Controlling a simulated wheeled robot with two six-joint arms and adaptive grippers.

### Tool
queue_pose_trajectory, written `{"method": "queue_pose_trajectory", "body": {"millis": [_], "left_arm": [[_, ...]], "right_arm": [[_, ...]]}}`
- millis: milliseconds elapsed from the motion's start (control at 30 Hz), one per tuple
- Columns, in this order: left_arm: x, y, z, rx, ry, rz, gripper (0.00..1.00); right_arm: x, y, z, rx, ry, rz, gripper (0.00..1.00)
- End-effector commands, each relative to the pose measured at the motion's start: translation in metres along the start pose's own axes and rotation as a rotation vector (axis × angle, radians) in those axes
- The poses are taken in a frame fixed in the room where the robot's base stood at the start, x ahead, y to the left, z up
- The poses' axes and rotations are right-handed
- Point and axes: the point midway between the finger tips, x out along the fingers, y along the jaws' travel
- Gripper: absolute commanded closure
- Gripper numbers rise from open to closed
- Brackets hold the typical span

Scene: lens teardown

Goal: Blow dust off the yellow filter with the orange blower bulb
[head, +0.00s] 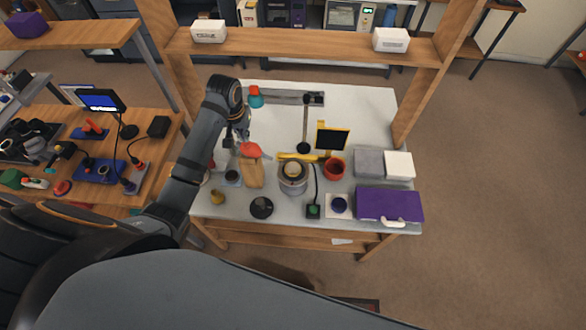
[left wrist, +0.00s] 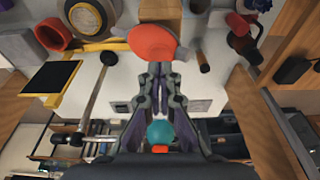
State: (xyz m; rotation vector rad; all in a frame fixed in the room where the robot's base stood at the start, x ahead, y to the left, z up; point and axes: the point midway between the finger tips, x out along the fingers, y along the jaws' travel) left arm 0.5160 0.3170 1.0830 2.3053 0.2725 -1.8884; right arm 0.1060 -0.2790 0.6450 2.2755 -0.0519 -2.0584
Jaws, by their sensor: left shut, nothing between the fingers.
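The orange blower bulb (head: 250,150) lies at the left of the white table, by a wooden block. In the left wrist view the bulb (left wrist: 152,42) is just beyond the fingertips, with a grey nozzle on its right. My left gripper (head: 242,136) is shut and empty, close to the bulb; I cannot tell whether it touches it. A grey cylinder (head: 293,184) with a pale yellow round top (head: 293,170) stands mid-table; this top may be the yellow filter. Dust is too small to see. My right gripper is out of view.
A black panel with yellow edges (head: 332,139) and a red cup (head: 334,168) stand right of the cylinder. A purple case (head: 390,204) lies front right. A teal ball (head: 256,101) is near the back edge. The back right is clear.

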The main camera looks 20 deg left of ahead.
Motion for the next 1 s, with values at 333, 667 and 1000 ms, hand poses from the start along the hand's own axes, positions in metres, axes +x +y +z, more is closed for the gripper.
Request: {"method": "queue_pose_trajectory", "body": {"millis": [333, 667, 1000], "left_arm": [[0.000, 0.000, 0.000, 0.000, 0.002, 0.000, 1.00], [0.013, 0.000, 0.002, -0.001, 0.001, 0.000, 1.00], [0.026, 0.000, 0.005, -0.001, 0.000, 0.000, 1.00]], "right_arm": [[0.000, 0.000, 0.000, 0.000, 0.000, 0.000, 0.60], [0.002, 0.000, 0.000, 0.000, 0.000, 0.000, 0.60], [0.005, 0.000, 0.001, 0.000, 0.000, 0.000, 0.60]]}}
